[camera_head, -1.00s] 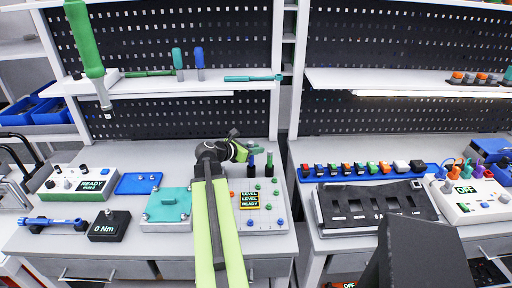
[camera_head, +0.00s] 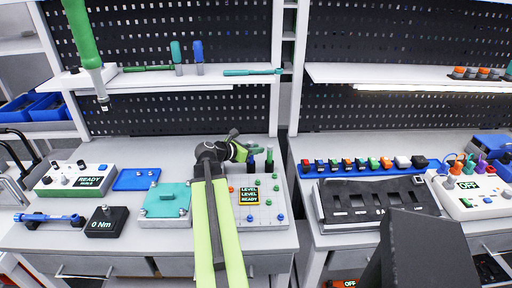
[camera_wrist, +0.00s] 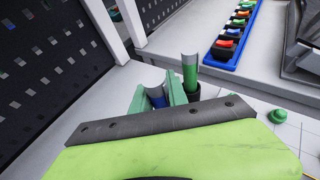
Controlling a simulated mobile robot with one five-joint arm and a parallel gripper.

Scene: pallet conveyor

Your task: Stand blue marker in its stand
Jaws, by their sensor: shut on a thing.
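My gripper (camera_wrist: 158,100) is at the back of the panel on the left bench. Its green fingers are closed around the blue marker (camera_wrist: 157,99), which shows a pale grey upper part and blue below. The marker's lower end is hidden behind my wrist, so I cannot tell whether it touches a stand. Just right of it, a green marker (camera_wrist: 190,72) stands upright in a dark round holder (camera_wrist: 194,91). In the head view my gripper (camera_head: 240,150) is small, and the green marker (camera_head: 269,162) shows just to its right.
The panel (camera_head: 264,207) has several knobs and a small display. A teal-topped box (camera_head: 165,200) is left of my arm. A black perforated board (camera_head: 180,120) rises behind the bench. A blue rack of coloured blocks (camera_head: 350,169) lies on the right bench.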

